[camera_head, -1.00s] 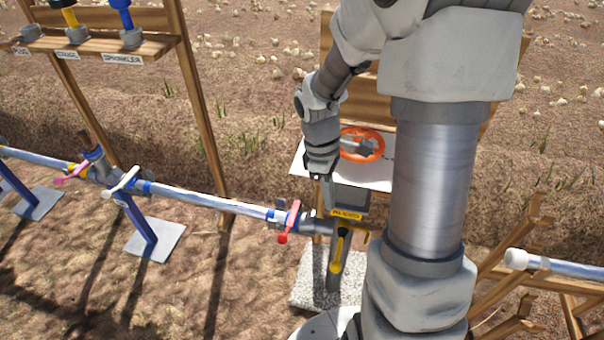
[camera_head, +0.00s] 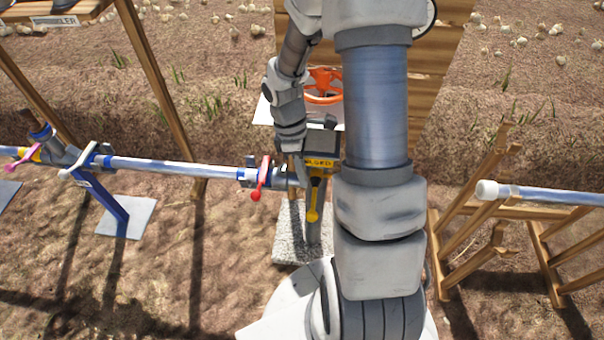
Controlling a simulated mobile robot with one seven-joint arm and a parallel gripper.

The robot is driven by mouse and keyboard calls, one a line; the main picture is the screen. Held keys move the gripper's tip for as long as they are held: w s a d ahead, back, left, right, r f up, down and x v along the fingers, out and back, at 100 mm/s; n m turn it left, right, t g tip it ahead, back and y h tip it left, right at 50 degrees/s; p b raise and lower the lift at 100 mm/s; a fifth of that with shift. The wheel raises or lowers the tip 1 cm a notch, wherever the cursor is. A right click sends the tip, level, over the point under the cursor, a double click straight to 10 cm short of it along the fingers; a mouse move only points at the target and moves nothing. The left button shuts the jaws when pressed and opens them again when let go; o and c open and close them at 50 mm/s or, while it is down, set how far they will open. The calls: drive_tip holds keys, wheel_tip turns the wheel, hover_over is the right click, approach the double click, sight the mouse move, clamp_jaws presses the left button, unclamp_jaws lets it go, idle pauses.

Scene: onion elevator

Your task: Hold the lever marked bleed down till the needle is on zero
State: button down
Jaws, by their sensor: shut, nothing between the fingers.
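A yellow lever (camera_head: 314,200) hangs down at the front of a dark grey box (camera_head: 321,143) on a post, right of centre. A yellow label (camera_head: 319,163) above the lever is partly readable, ending in what looks like "LEED". My gripper (camera_head: 300,172) is shut and empty, pointing down at the left side of the box, close to the lever's upper end. I cannot tell whether it touches the lever or the box. No gauge face or needle can be made out in this view.
A red-handled valve (camera_head: 262,178) on the pipe (camera_head: 170,167) stands just left of my gripper. An orange handwheel (camera_head: 323,86) is behind the box. A wooden rack (camera_head: 470,215) with a capped pipe (camera_head: 545,194) is at right. A stone block (camera_head: 296,235) lies below.

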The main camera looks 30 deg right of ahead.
sight(311, 212)
drive_tip(key=b+x, duration=0.3)
drive_tip(key=x, duration=0.7)
